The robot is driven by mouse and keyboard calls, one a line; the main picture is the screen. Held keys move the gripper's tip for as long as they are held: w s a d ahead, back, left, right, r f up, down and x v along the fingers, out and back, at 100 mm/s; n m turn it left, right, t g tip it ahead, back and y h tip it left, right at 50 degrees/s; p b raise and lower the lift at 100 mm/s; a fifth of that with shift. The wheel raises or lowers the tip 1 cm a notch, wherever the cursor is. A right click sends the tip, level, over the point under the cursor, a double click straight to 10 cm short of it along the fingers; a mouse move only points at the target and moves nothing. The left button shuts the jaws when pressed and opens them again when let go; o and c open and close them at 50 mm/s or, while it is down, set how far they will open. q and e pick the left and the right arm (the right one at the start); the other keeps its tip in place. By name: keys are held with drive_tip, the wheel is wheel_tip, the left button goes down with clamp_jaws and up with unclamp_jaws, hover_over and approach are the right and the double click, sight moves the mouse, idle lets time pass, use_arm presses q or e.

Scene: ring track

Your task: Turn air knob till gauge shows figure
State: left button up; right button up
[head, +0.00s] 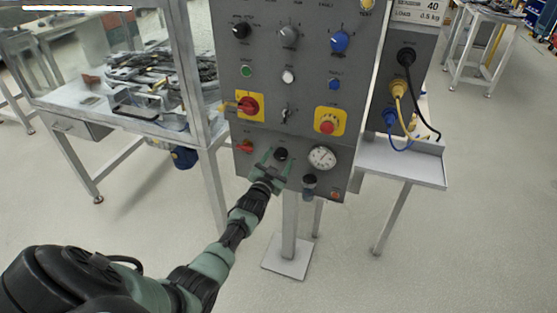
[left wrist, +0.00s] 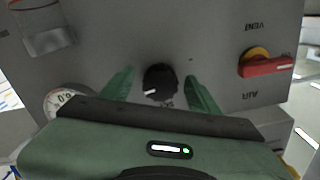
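The grey panel (head: 262,125) carries a black air knob (head: 281,154) low down. A round white gauge (head: 322,158) sits to its right; its reading is too small to tell. My left gripper (head: 276,163) is open, with its green fingers either side of the knob. In the left wrist view, the upside-down panel shows the black knob (left wrist: 160,82) with a white mark, between the open fingers of my left gripper (left wrist: 160,88), with gaps showing on both sides. The gauge (left wrist: 66,100) there is partly hidden behind the gripper. My right gripper is not in view.
A red lever (head: 245,146) is left of the knob; in the left wrist view the red lever (left wrist: 266,67) lies between VENT and AIR labels. A dark-capped glass bowl (head: 309,186) hangs below the gauge. Higher up are several knobs and a red emergency button (head: 327,127).

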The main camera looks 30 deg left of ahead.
use_arm(q)
drive_tip(key=v, duration=0.7)
drive_tip(key=shift+s+p, duration=0.4)
drive_tip(key=shift+p, duration=0.05)
drive_tip(key=shift+d, duration=0.15)
drive_tip(key=s+d+f+g+h, duration=0.1)
drive_tip(key=s+d+f+g, duration=0.2)
drive_tip(key=s+f, duration=0.5)
drive_tip(key=s+d+f+g+h, duration=0.15)
drive_tip(key=s+d+f, duration=0.25)
drive_tip(key=f, duration=0.7)
drive_tip(key=s+d+f+g+h, duration=0.1)
drive_tip(key=s+d+f+g, duration=0.3)
drive_tip(key=f, duration=0.6)
drive_tip(key=s+d+f+g, duration=0.2)
drive_tip(key=s+f, duration=0.3)
drive_tip(key=s, duration=0.7)
drive_tip(key=s+d+f+g, duration=0.2)
drive_tip(key=s+f, duration=0.3)
drive_tip(key=s, duration=0.8)
drive_tip(key=s+d+f+g, duration=0.2)
drive_tip(key=s+f+g, duration=0.2)
drive_tip(key=s, duration=0.8)
drive_tip(key=shift+s+d+f+m, duration=0.3)
drive_tip(key=shift+s+f+m, duration=0.1)
drive_tip(key=shift+f, duration=0.5)
